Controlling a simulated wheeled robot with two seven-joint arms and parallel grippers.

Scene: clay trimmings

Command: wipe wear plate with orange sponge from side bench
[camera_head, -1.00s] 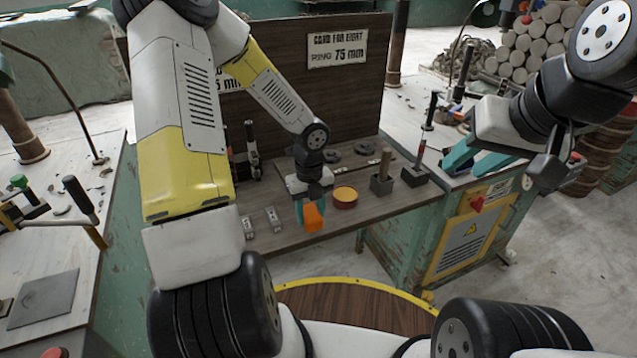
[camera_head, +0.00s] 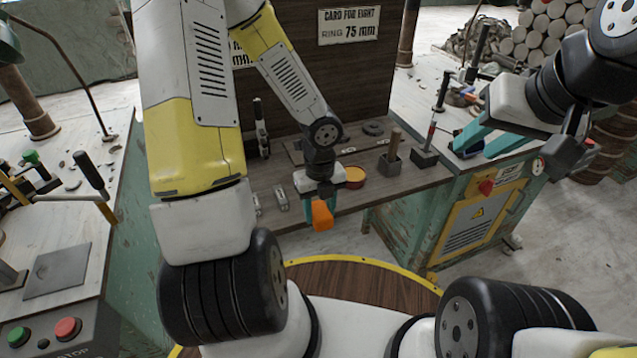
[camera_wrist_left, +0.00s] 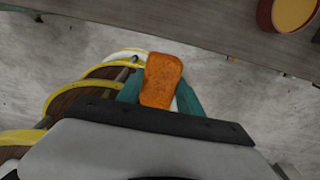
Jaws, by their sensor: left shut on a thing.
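The orange sponge (camera_head: 321,214) is held between the teal fingers of my left gripper (camera_head: 320,205), in front of the side bench's near edge. In the left wrist view the sponge (camera_wrist_left: 161,80) sticks out between the fingers, over the floor. A flat grey square plate (camera_head: 57,270), which looks like the wear plate, lies on the pale bench at the left, well away from the sponge. My right gripper (camera_head: 490,138) is at the right with its two teal fingers apart and nothing seen between them.
The dark wooden side bench (camera_head: 350,199) carries a red-rimmed yellow dish (camera_head: 355,177) and tool holders. On the left bench stand a lever (camera_head: 92,175) and a control box with red (camera_head: 67,328) and green buttons. Floor shows between the benches.

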